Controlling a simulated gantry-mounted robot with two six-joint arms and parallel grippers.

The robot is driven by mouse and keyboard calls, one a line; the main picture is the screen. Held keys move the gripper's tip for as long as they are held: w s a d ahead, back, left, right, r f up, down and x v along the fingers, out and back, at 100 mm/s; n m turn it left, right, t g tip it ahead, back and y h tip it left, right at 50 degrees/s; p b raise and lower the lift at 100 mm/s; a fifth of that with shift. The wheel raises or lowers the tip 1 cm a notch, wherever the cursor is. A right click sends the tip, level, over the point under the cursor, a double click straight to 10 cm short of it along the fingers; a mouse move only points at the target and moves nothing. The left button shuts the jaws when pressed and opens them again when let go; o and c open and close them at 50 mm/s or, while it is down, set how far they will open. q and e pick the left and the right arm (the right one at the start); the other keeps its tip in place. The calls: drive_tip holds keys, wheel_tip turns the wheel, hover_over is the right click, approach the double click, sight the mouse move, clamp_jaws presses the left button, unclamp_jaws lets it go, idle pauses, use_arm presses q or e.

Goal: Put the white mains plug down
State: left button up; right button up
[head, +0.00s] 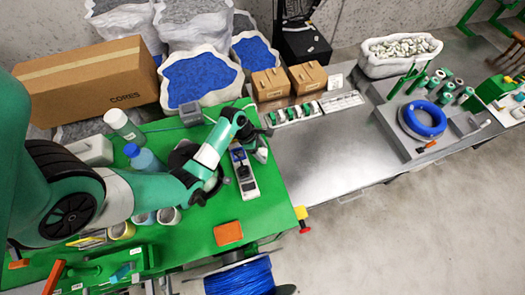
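My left arm comes in from the left and reaches over the green table (190,247). Its gripper (257,141) is above the table's right edge, near the grey worktop. A small pale object (262,154), which looks like the white mains plug, shows right at the fingertips. It is too small to tell whether the fingers are closed on it. A white-and-dark device (244,174) lies on the green table just below and left of the gripper. My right gripper is not in view.
A blue bottle (143,160), a white-capped bottle (122,124) and cups crowd the table near my arm. An orange block (228,233) lies at the front. A blue cable coil (424,118) lies far right. The grey worktop (315,155) has clear room.

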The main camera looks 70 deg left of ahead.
use_arm(q)
drive_tip(key=shift+s+r, duration=0.1)
drive_tip(key=shift+r, duration=0.45)
drive_tip(key=p+v, duration=0.2)
drive_tip(key=v, duration=0.9)
drive_tip(key=shift+s+a+r+p, duration=0.1)
drive_tip(key=shift+s+p, duration=0.05)
drive_tip(key=shift+p, duration=0.25)
